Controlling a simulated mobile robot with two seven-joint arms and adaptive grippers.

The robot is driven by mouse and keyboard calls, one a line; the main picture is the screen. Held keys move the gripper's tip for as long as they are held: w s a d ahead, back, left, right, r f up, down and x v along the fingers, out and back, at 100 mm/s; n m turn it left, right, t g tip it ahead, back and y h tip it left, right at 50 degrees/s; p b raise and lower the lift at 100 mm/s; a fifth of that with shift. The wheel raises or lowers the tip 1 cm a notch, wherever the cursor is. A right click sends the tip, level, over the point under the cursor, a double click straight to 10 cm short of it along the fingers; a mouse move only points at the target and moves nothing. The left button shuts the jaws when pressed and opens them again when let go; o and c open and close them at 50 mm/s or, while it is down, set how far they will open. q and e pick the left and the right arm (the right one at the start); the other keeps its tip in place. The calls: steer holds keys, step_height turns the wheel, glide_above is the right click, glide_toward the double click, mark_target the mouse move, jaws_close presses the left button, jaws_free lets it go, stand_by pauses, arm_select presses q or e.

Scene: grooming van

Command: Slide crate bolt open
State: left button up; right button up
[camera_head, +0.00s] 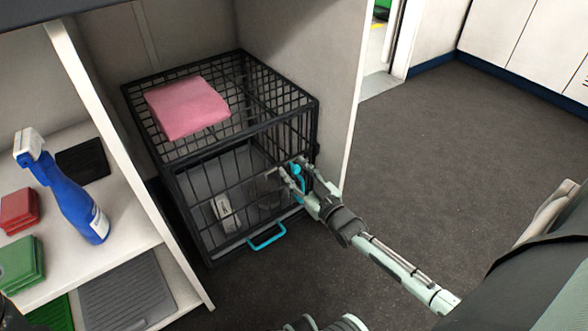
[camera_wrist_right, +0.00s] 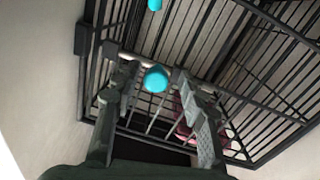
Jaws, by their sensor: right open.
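The black wire crate (camera_head: 215,200) stands on the floor beside a white panel, with a barred door facing me. A light-blue bolt (camera_head: 298,181) sits at the right side of its front, partly hidden by my right gripper (camera_head: 294,172). In the right wrist view, a round blue knob (camera_wrist_right: 156,78) shows between the two open fingers of the right gripper (camera_wrist_right: 160,85). I cannot tell whether either finger touches it. Another blue piece (camera_wrist_right: 154,4) shows at the top edge of that view.
A folded pink cloth (camera_head: 187,107) lies on the crate's top. A light-blue handle (camera_head: 267,237) sticks out low at its front. A shelf (camera_head: 125,205) on the left holds a blue spray bottle (camera_head: 72,195). The dark floor (camera_head: 440,150) on the right is clear.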

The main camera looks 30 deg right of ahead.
steer(key=s, duration=1.1)
steer(key=shift+s, duration=0.25)
steer(key=shift+d, duration=0.1)
